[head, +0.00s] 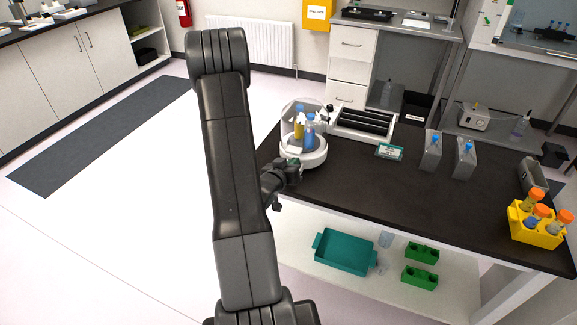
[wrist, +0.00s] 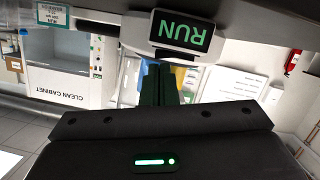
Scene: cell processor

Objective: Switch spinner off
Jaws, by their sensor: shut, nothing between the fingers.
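The spinner (head: 304,158) is a white round unit near the left edge of the dark bench. A yellow-bodied bottle (head: 298,129) and a blue one (head: 309,135) stand inside its clear cover. In the wrist view, a white-framed panel (wrist: 182,35) shows RUN in green letters, upside down. My gripper (wrist: 160,82) is shut and empty, with its fingertips just short of the panel in the picture; I cannot tell whether they touch. In the head view my gripper (head: 292,170) is at the spinner's near side, and the panel is hidden there.
The lower shelf holds a teal tray (head: 345,252). The bench middle is clear.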

